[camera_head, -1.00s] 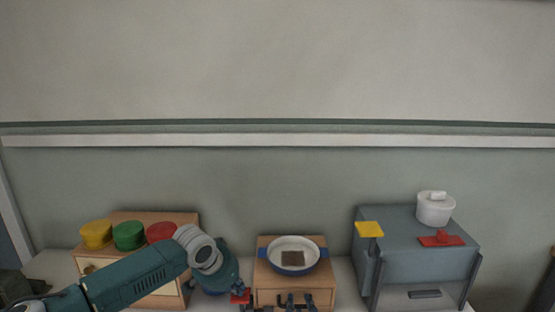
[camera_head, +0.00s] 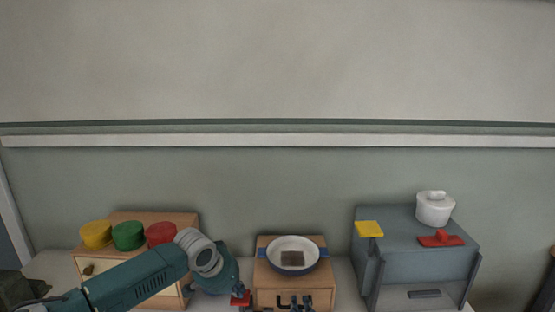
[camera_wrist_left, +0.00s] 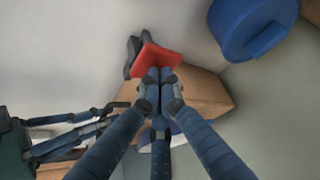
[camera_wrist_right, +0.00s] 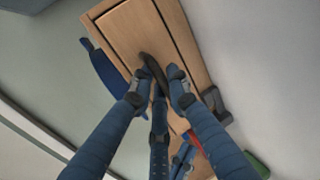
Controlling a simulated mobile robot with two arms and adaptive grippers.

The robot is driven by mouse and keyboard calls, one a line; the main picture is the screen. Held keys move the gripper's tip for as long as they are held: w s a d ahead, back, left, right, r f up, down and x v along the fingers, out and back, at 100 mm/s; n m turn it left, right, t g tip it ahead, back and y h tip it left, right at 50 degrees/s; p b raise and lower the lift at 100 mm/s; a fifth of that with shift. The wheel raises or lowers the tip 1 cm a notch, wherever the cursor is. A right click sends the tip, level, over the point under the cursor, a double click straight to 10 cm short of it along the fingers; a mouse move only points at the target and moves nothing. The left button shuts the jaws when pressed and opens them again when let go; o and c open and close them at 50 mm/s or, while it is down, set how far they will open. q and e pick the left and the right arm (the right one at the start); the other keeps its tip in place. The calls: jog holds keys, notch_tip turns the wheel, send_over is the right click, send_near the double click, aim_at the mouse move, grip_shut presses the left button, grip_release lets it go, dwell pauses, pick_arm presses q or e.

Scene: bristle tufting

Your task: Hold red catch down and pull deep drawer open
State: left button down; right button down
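The small wooden cabinet (camera_head: 262,283) stands in the middle, with its deep drawer (camera_head: 324,300) at the front. The red catch (camera_head: 241,299) is at the cabinet's left side; it also shows in the left wrist view (camera_wrist_left: 158,60). My left gripper (camera_wrist_left: 160,74) has its fingertips together against the catch. The drawer's dark handle (camera_wrist_right: 152,68) lies between the fingers of my right gripper (camera_wrist_right: 157,76), which look closed on it. In the head view the lower drawer and most of the right gripper are cut off by the frame.
A blue-rimmed white pan (camera_head: 293,252) with a brown block sits on the cabinet. A wider wooden cabinet (camera_head: 184,218) with yellow, green and red round pieces stands at left. A grey cabinet (camera_head: 400,260) with a white pot (camera_head: 434,210) stands at right.

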pick_arm(q)
jog(key=shift+f, duration=0.1)
pick_arm(e)
jog(key=shift+s+d+f, duration=0.2)
jog(key=shift+s+f, duration=0.15)
jog(key=shift+f, duration=0.25)
jog(key=shift+s+a, duration=0.1)
jog(key=shift+s, duration=2.3)
pick_arm(q)
jog(key=shift+a, duration=0.1)
pick_arm(e)
jog(key=c, duration=1.6)
grip_release()
jog(key=shift+w, duration=0.1)
pick_arm(q)
jog(key=shift+a, duration=0.1)
pick_arm(e)
jog(key=shift+r, duration=0.15)
pick_arm(q)
jog(key=shift+d+f, duration=0.1)
jog(key=shift+d, duration=0.15)
pick_arm(e)
jog(key=shift+v, duration=1.65)
jog(key=shift+r+v, duration=0.15)
jog(key=shift+v, duration=1)
jog(key=shift+r+v, duration=0.15)
jog(key=shift+v, duration=1)
